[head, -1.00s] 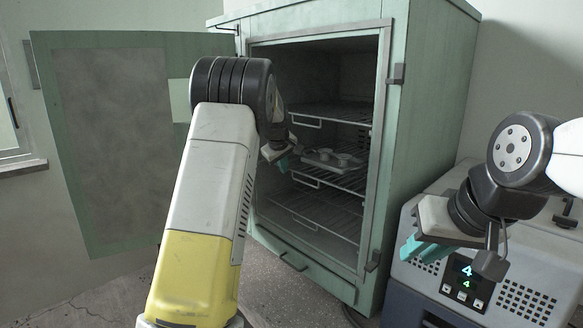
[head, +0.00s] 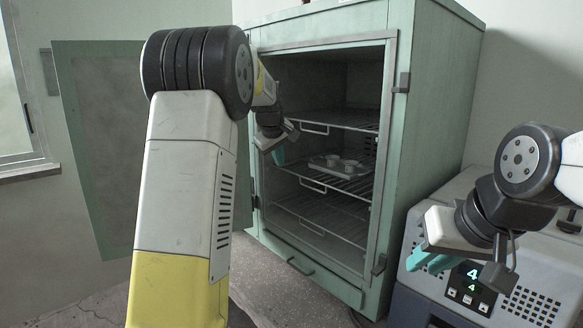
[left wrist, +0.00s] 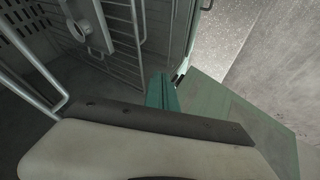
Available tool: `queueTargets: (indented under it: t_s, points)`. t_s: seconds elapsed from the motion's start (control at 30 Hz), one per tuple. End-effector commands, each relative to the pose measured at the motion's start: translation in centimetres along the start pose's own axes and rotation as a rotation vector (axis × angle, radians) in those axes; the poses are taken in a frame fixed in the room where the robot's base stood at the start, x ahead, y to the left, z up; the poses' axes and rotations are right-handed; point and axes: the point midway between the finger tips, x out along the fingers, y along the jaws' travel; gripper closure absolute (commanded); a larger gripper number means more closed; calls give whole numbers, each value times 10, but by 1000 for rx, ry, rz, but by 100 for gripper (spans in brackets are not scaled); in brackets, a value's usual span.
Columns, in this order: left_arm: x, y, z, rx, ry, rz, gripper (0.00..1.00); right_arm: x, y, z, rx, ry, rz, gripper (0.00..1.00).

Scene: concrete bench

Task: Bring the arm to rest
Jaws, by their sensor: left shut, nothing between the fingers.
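My left arm comes up from the bottom of the head view and bends toward the open cabinet. My left gripper (head: 279,156) has teal fingers and is at the left side of the cabinet opening, left of the tray. It is shut and empty; its teal fingers also show in the left wrist view (left wrist: 162,92), with wire racks to their left. My right gripper (head: 428,258) has teal fingers and hangs in front of the grey machine at the right. Its fingers look apart from each other, but their gap is hard to judge.
The green cabinet (head: 424,165) stands open, its door (head: 125,150) swung out to the left behind my left arm. A tray (head: 345,172) with small round items sits on a wire rack (head: 350,122) level inside. The grey machine (head: 520,290) with a lit display stands at right.

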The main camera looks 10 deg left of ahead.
Motion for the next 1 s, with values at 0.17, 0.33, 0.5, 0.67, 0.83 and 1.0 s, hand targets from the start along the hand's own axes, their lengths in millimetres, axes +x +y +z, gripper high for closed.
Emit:
queueTargets:
  t_s: [0.17, 0.33, 0.5, 0.67, 0.83, 1.0]
  points:
    - [-18, -8, 4, 8, -14, 6, 100, 0, 0, 0, 0, 0, 0, 76]
    - [-66, -40, 34, 85, -76, 47, 100, 0, 0, 0, 0, 0, 0, 76]
    - [-128, -86, 94, 248, -142, 106, 100, 0, 0, 0, 0, 0, 0, 76]
    - [-176, -131, 161, 436, -168, 149, 100, 0, 0, 0, 0, 0, 0, 76]
    - [-204, -178, 228, 628, -169, 162, 100, 0, 0, 0, 0, 0, 0, 76]
    - [-212, -208, 268, 749, -165, 152, 100, 0, 0, 0, 0, 0, 0, 76]
